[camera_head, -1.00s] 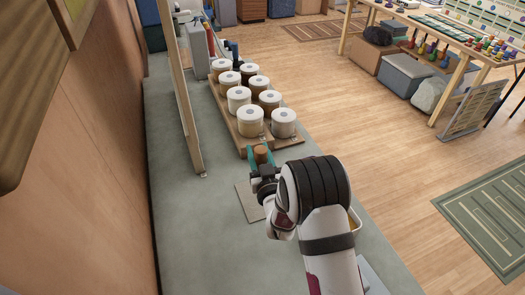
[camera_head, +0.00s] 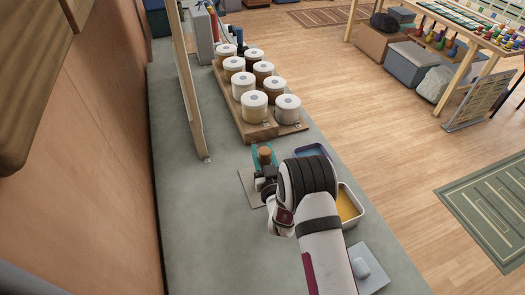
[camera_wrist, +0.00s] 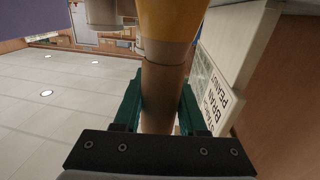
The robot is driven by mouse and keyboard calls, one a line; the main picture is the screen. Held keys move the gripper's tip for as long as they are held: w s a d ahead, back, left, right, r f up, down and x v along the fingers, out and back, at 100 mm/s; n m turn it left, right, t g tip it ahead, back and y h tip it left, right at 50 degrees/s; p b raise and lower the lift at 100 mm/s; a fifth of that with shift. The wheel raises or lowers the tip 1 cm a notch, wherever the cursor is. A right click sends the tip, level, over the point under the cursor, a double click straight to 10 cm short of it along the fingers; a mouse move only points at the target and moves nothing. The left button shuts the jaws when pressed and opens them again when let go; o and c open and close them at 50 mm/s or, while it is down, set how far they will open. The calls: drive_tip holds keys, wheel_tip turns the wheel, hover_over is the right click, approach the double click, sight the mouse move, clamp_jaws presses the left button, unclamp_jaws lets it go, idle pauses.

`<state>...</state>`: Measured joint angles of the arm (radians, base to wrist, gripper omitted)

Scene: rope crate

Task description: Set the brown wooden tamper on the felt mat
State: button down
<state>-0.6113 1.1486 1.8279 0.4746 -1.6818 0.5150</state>
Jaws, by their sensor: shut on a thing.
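The brown wooden tamper (camera_head: 265,154) is between the teal fingers of my gripper (camera_head: 264,161). In the wrist view my gripper (camera_wrist: 160,110) is shut around its brown shaft (camera_wrist: 162,90), and a wider yellow-orange part shows at the top of the picture. The grey-beige felt mat (camera_head: 247,187) lies flat on the counter. My gripper and wrist are over or just beside its right side and hide part of it. I cannot tell how high the tamper is or whether its lower end touches anything.
A wooden board (camera_head: 262,132) with several white-lidded jars stands behind the gripper. To the right are a blue-rimmed tray (camera_head: 313,150), a metal tray with yellow contents (camera_head: 361,208) and a pale tray (camera_head: 378,281). A wooden post (camera_head: 196,125) rises at the left. Left counter is clear.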

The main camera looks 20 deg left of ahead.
drive_tip(key=shift+f, duration=0.45)
drive_tip(key=shift+c, duration=1.9)
unclamp_jaws()
drive_tip(key=v, duration=1.6)
drive_tip(key=shift+w, duration=0.1)
